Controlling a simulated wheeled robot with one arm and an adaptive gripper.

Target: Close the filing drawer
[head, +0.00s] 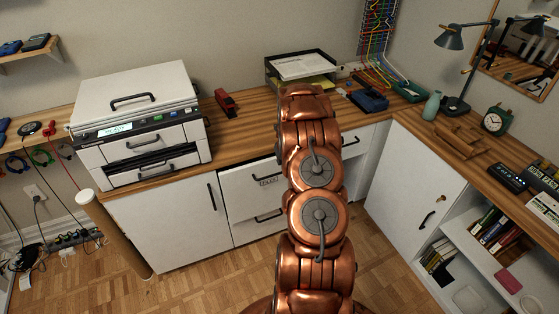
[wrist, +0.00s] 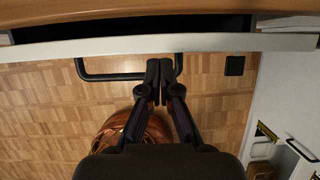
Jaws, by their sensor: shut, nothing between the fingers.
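In the wrist view, a white drawer front (wrist: 220,43) runs across the top, seen from above. A dark gap (wrist: 130,26) behind it shows the drawer standing open. Its black bar handle (wrist: 95,76) sticks out from the front. My gripper (wrist: 164,68) is shut and empty, its fingertips at the drawer front by the handle; whether they touch it I cannot tell. In the head view, the white drawer fronts (head: 243,200) under the desk are partly hidden by my copper arm, which also hides my gripper.
The wooden desktop (head: 245,146) above holds a printer (head: 140,110), a red stapler (head: 226,102) and a paper tray (head: 302,65). A white cabinet (head: 408,185) and open shelves stand at the right. The parquet floor before the drawers looks clear.

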